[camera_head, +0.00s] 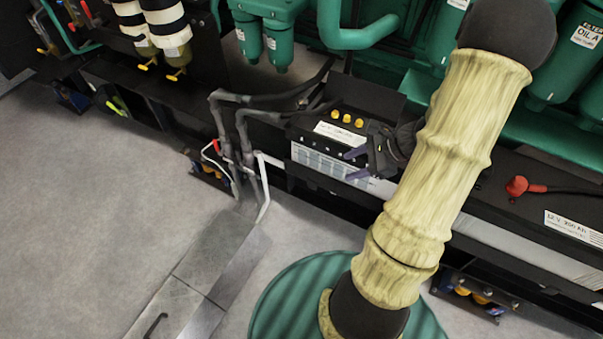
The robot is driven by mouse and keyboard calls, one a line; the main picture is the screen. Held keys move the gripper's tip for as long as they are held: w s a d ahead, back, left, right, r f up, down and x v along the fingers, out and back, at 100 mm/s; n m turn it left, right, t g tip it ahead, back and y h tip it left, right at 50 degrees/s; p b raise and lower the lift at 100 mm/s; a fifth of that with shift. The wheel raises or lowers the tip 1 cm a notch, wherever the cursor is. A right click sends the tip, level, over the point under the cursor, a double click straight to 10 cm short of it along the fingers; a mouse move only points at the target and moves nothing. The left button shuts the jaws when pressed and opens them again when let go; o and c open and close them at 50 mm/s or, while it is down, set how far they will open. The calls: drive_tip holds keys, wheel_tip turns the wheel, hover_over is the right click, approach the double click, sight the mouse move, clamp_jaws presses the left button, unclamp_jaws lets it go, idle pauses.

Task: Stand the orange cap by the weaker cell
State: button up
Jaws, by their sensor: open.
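Several yellow-orange caps (347,118) sit in a short row on top of the black battery (305,141) left of my arm. I cannot tell which cell is weaker, and no cap stands clearly apart from the row. My gripper (352,163) is at the battery's front right edge, with two dark purple fingers spread and pointing left. Nothing shows between the fingers. It is below the caps in the picture and apart from them. My forearm hides part of the area right of the battery.
A second battery (570,212) on the right carries a red terminal boot (517,186) with a black cable. Grey pipes (245,150) and a red-handled valve stand left of the first battery. Green engine parts (345,30) rise behind. Grey floor (90,220) is open at left.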

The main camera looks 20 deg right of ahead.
drive_tip(key=s+a+r+n+g+h, duration=0.1)
drive_tip(key=a+r+n+h, duration=0.2)
drive_tip(key=a+n, duration=0.5)
drive_tip(key=s+a+r+n+g+h, duration=0.1)
drive_tip(key=a+r+n+h, duration=0.3)
drive_tip(key=a+n, duration=0.4)
drive_tip(key=s+n, duration=0.1)
drive_tip(key=n, duration=0.4)
drive_tip(key=shift+s+r, duration=0.3)
wheel_tip(320, 180, up, 16)
drive_tip(key=p, duration=1.6)
